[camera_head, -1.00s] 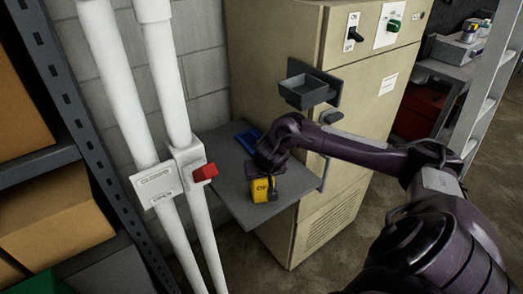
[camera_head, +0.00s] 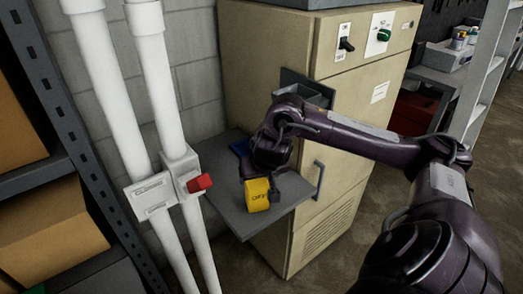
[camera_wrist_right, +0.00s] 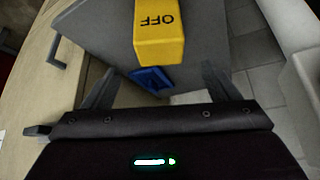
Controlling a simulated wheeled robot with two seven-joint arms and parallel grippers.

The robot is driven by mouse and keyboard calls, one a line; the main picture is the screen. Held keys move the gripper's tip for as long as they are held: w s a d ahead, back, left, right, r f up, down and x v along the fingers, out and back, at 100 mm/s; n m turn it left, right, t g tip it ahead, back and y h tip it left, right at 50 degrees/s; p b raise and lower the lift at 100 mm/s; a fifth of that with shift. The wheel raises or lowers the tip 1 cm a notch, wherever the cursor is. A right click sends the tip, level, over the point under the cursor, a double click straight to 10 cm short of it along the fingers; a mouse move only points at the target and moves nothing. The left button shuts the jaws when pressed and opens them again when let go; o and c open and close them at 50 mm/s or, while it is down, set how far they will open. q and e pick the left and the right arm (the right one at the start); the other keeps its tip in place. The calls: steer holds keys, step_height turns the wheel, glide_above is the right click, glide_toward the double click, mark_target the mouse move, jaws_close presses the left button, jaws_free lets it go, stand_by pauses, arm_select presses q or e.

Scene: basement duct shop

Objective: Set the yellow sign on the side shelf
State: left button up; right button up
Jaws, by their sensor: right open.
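The yellow sign (camera_head: 257,195), a small block marked OFF, stands on the grey side shelf (camera_head: 232,212) that juts from the beige cabinet. In the right wrist view the sign (camera_wrist_right: 160,36) lies beyond my fingertips, apart from them. My left gripper is not in view.
A blue object (camera_wrist_right: 152,79) lies on the shelf behind the sign. White pipes with a red-handled valve (camera_head: 200,184) stand left of the shelf. The beige cabinet (camera_head: 270,60) has a dark tray and a handle (camera_head: 319,178) near my arm.

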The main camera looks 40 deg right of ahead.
steer(key=p+v, duration=0.1)
steer(key=v, duration=0.1)
steer(key=shift+s+a+r, duration=0.1)
steer(key=shift+s+r, duration=0.1)
steer(key=shift+r, duration=0.15)
stand_by(0.4)
